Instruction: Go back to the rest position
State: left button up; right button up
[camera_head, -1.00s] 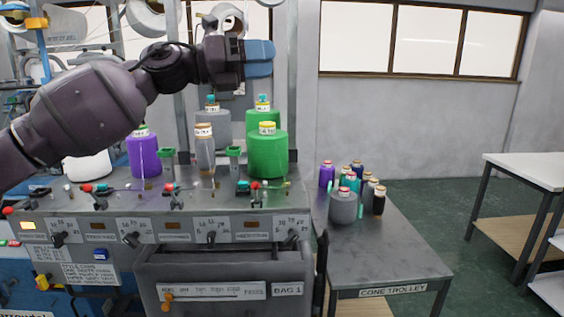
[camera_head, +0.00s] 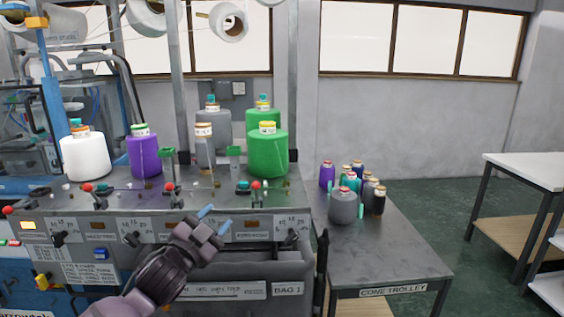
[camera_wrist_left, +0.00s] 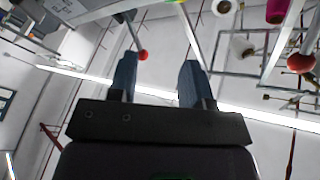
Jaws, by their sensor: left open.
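My left gripper (camera_head: 214,219) is in front of the lower front panel of the knitting machine, above the bag drawer, with its arm coming up from the bottom of the head view. Its two blue fingers are apart and nothing is between them. In the left wrist view the gripper (camera_wrist_left: 158,80) also shows two spread fingers, with the ceiling and machine parts beyond. My right gripper is not in the head view.
White (camera_head: 85,156), purple (camera_head: 144,156) and green (camera_head: 268,153) cones stand on the machine top. The cone trolley (camera_head: 400,262) holds several small cones at right. A white table (camera_head: 530,170) stands far right. The floor between is clear.

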pick_arm(q)
jog(key=s+a+f+n+g+y, duration=0.2)
jog(key=s+a+f+n+y, duration=0.1)
jog(key=s+f, duration=0.7)
jog(key=s+a+f+n+g+y, duration=0.2)
jog(key=s+a+f+n, duration=0.3)
jog(key=s+f, duration=0.6)
jog(key=s+a+f+n+g+y, duration=0.2)
jog(key=s+a+f, duration=0.3)
jog(key=s+f, duration=0.6)
notch_tip(320, 180, down, 3)
jog(key=shift+f+n+g+y, duration=0.1)
jog(key=shift+n+g+y, duration=0.3)
jog(key=shift+n+y, duration=0.5)
